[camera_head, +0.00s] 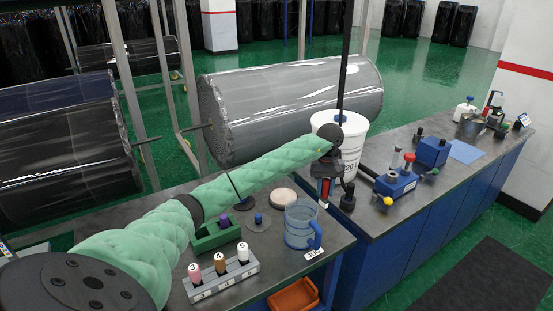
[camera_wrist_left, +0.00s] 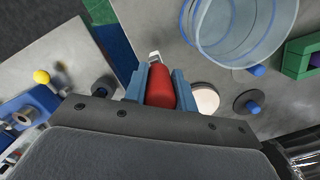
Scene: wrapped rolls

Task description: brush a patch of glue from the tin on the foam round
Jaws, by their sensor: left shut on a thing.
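My left gripper (camera_head: 327,182) hangs over the back right of the near bench, beside the clear blue mug. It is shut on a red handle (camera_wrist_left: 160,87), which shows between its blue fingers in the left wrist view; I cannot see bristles. A pale, flat disc (camera_head: 284,198), which looks like the foam round, lies on the bench left of the gripper. It also shows in the left wrist view (camera_wrist_left: 206,99), partly hidden by the gripper. A grey metal pot (camera_head: 470,127) on the far bench may be the tin; I cannot tell. My right gripper is not in view.
The clear blue mug (camera_head: 299,226) stands close to the gripper and disc. A rack (camera_head: 222,276) of coloured bottles and a green holder (camera_head: 215,234) stand left. A white tub (camera_head: 346,140), blue devices (camera_head: 396,183) and a large wrapped roll (camera_head: 285,105) are behind and right.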

